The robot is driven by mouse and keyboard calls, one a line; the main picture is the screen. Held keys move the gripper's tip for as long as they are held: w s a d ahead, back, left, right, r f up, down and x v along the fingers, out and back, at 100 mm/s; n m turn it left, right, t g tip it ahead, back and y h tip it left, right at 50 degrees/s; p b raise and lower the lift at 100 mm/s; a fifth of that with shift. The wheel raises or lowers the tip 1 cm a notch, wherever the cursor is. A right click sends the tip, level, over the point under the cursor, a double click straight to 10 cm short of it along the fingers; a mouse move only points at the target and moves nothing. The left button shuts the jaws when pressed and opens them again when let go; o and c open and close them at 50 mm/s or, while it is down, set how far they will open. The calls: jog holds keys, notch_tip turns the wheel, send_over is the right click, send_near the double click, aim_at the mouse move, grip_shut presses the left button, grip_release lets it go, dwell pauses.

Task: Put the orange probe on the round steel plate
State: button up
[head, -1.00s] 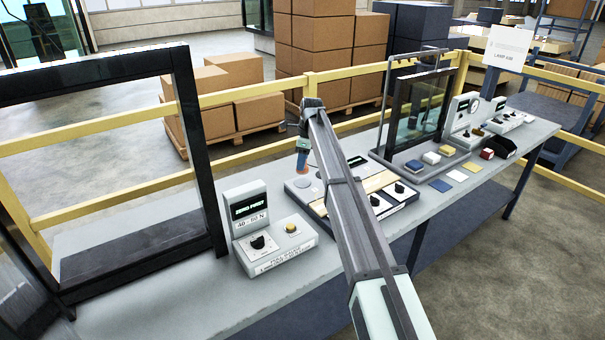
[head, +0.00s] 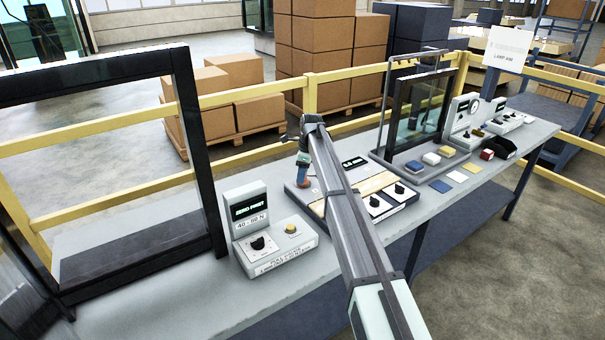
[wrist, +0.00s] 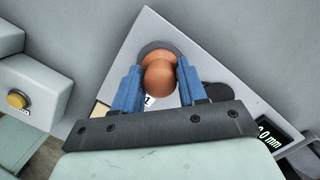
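The orange probe (wrist: 159,77) shows in the wrist view as a rounded orange body between the blue fingers of my gripper (wrist: 158,82). The fingers lie close against both its sides, and it looks held. In the head view, my gripper (head: 303,166) points down at the back left of the instrument base, with orange (head: 302,173) showing low between the fingers. The round steel plate (wrist: 147,48) lies directly behind and under the probe in the wrist view, partly covered by it. Whether the probe's lower end touches the plate cannot be told.
A force gauge box (head: 268,235) with a black knob and yellow button stands left of the base. A small display (head: 354,163) and knobs (head: 398,188) are right of the gripper. A black frame (head: 195,150) stands at left, a glass panel frame (head: 418,110) at right.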

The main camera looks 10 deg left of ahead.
aim_at(307, 181)
jog(key=o, duration=0.3)
notch_tip(307, 181, up, 12)
jog(key=d, duration=0.2)
dwell(0.5)
jog(key=shift+r, duration=0.1)
